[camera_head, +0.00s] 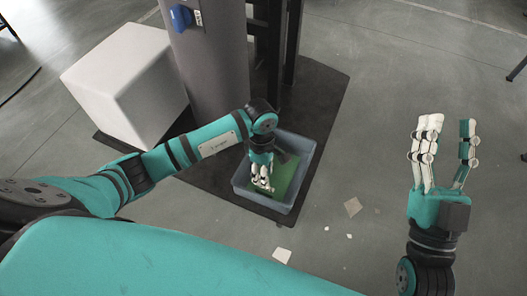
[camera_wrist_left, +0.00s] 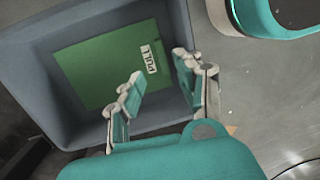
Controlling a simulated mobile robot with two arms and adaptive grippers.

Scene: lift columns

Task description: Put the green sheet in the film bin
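My left gripper (camera_head: 263,186) is over the bin. Its fingers (camera_wrist_left: 158,95) are spread apart with nothing between them. The gripper hides part of the sheet. My right gripper (camera_head: 447,150) is open and empty, raised at the right, away from the bin.
A white box (camera_head: 125,85) and a grey column (camera_head: 212,60) stand behind the bin on a dark mat (camera_head: 325,90). Small flat scraps, one of them brown (camera_head: 352,206), lie on the floor to the right. The floor beyond is open.

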